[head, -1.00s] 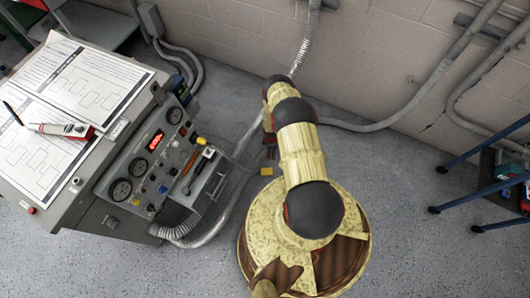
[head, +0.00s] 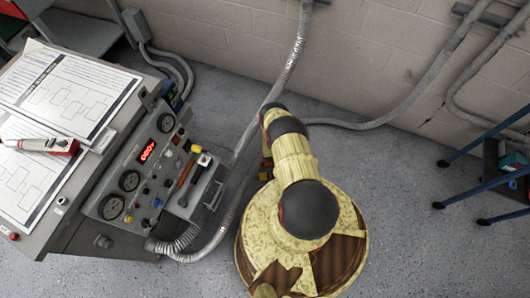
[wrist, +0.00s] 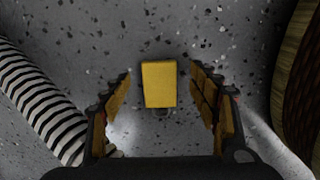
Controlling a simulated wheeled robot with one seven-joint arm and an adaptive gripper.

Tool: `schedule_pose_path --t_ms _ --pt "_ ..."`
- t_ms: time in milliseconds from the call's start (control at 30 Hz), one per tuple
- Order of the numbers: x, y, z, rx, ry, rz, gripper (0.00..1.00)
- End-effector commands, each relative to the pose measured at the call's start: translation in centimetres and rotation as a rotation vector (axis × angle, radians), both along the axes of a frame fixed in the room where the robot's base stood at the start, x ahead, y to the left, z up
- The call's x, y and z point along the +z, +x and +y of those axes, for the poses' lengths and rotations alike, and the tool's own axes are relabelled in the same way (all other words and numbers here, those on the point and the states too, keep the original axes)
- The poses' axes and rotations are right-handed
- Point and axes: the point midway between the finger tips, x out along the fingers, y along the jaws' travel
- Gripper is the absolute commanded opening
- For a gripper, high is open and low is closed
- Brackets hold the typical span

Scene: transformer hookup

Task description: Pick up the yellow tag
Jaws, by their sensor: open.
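The yellow tag (wrist: 159,84) is a small flat-faced yellow block over the grey speckled floor in the wrist view. My gripper (wrist: 159,73) is open, with one yellow-padded finger to the left of the tag and one to the right. Visible gaps separate the tag from both fingers. A small grey part shows at the tag's lower edge. In the head view, my gripper (head: 266,165) is low beside the control console, partly hidden by my arm. Only a small bit of the tag (head: 263,176) shows there.
The grey control console (head: 150,175) with gauges and a red display stands to the left. A ribbed metal hose (wrist: 40,100) runs close left of my gripper. Conduits (head: 400,110) run along the wall. A blue-legged rack (head: 480,150) stands at right. Floor between is clear.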

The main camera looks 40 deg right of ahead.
Motion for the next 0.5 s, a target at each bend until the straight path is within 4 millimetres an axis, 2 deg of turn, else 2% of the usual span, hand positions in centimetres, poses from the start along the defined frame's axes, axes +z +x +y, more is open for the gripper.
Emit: schedule_pose_path --t_ms 33,200,500 --pt "-1.0 0.1 -0.1 0.0 0.0 0.0 0.61" --pt "-2.5 0.1 0.0 0.001 0.0 0.0 0.61" --pt "-2.6 0.1 -0.1 0.0 -0.001 -0.001 0.61"
